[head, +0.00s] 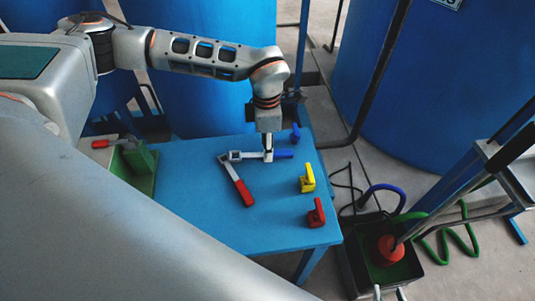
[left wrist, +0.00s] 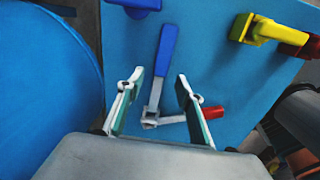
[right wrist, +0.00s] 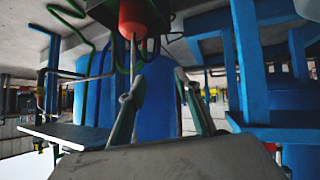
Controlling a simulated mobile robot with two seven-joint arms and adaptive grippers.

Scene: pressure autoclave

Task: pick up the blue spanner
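The blue spanner (head: 284,154) lies on the blue table, its blue handle pointing right and its grey shaft running left. In the left wrist view the blue spanner (left wrist: 166,52) runs up between my fingers, with a gap on each side. My left gripper (head: 268,156) is over its shaft, pointing down; it is open in the left wrist view (left wrist: 159,75) and partly hides the shaft in the head view. My right gripper (head: 390,294) shows only its fingertips at the bottom edge; it is open and empty in the right wrist view (right wrist: 159,76).
A red-handled spanner (head: 243,192) lies close by, its grey end at the blue spanner's head. Blue (head: 296,133), yellow (head: 307,179) and red (head: 316,213) fittings stand along the table's right side. A green-sided box (head: 145,160) stands left. A dark bin (head: 385,268) stands right.

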